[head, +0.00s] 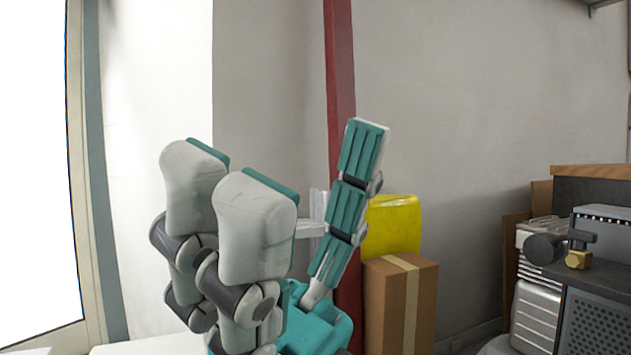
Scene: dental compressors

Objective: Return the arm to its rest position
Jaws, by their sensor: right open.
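My right gripper (302,165) is large in the head view, pointing up from the bottom centre. Two grey-white fingers with teal edges stand on the left and one finger with ribbed teal pads stands on the right. The teal palm shows at the bottom edge; the rest of the arm is out of the picture. My left gripper is not in view.
Behind the gripper stand a red post (340,60), a cardboard box (400,305) and a yellow container (392,226). At the right is a dark compressor unit (598,310) with a brass fitting (578,259), beside silver ribbed machinery (537,310). A bright window or door is at left.

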